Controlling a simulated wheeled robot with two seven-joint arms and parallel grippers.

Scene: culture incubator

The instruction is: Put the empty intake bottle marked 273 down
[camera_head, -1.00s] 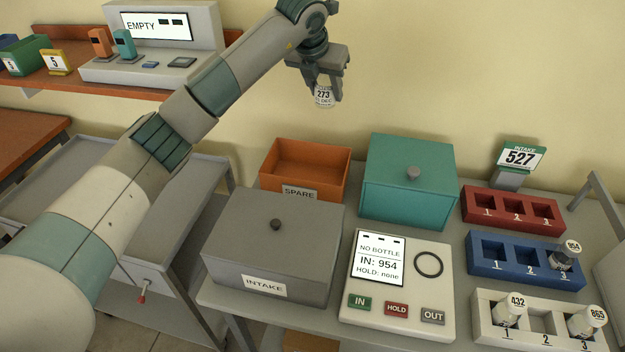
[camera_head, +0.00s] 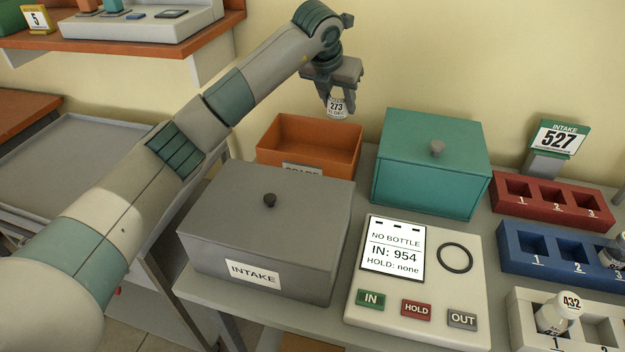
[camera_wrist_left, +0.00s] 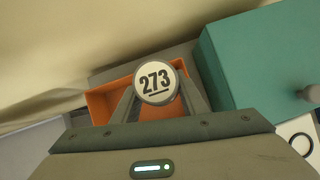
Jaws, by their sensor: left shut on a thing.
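The bottle marked 273 (camera_head: 337,106) is a small white bottle with a printed label, held upright in the air. My left gripper (camera_head: 338,97) is shut on it. In the head view it hangs above the back right of the open orange box marked SPARE (camera_head: 285,158). In the left wrist view the bottle's round cap (camera_wrist_left: 156,83) reads 273, with the orange box (camera_wrist_left: 103,102) below and behind it. The visible floor of the orange box looks empty. My right gripper is not in view.
Right of the orange box stands a closed teal box (camera_head: 430,165). In front is a closed grey INTAKE box (camera_head: 265,225) and a panel (camera_head: 415,285) reading NO BOTTLE. Red (camera_head: 550,203), blue (camera_head: 505,255) and white (camera_head: 520,320) racks are at the right. An INTAKE 527 sign (camera_head: 558,138) stands behind.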

